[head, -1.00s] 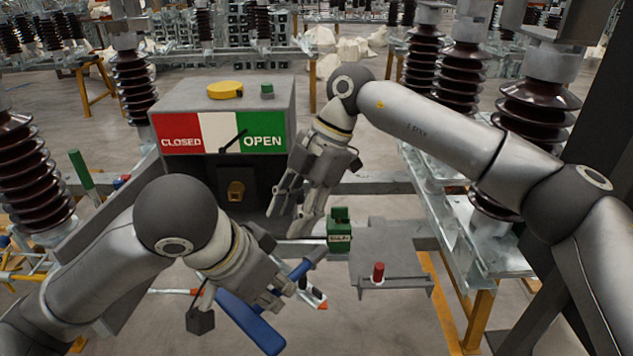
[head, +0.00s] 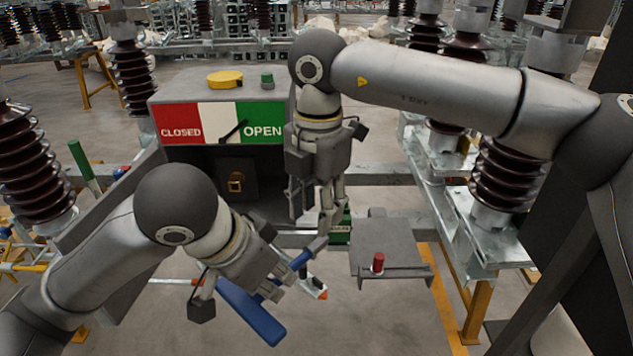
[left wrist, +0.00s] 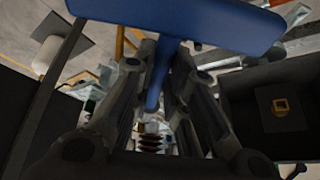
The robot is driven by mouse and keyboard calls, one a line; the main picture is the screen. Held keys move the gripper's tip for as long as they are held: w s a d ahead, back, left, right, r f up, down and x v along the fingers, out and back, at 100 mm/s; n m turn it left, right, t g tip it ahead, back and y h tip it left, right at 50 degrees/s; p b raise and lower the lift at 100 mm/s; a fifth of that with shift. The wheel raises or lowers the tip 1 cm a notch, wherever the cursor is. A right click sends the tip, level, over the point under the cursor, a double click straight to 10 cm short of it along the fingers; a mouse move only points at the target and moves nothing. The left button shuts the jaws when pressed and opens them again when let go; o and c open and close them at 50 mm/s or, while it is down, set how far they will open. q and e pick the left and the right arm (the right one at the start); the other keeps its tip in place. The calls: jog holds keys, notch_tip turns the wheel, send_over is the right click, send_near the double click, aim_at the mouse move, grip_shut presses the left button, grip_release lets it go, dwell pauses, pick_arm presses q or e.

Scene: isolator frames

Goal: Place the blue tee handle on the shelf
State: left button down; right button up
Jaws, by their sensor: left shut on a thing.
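The blue tee handle (head: 250,312) is held by my left gripper (head: 274,283), which is shut on its shaft. Its wide crossbar hangs toward the lower left and its shaft slants up to the right. In the left wrist view the crossbar (left wrist: 180,22) spans the top, with the shaft between the fingers (left wrist: 158,95). My right gripper (head: 312,218) points down above the shaft's upper end, its fingers apart; I cannot tell whether it touches the shaft. The grey shelf (head: 385,240) is to the right of both grippers, with a red-topped piece (head: 378,263) near its front.
A green block (head: 342,232) beside the shelf is partly hidden by my right gripper. Behind stands a box with a CLOSED/OPEN sign (head: 217,122) and a dark recess. A white and orange tool (head: 314,287) is behind the handle. Brown insulators (head: 508,175) stand at right.

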jog(key=shift+f, duration=2.8)
jog(key=shift+c, duration=0.3)
pick_arm(q)
jog(key=shift+d, duration=0.1)
pick_arm(e)
jog(key=shift+a, duration=0.15)
grip_shut()
pick_arm(q)
jog(key=c, duration=1.5)
grip_release()
jog(key=shift+s, duration=0.1)
jog(key=shift+o, duration=1)
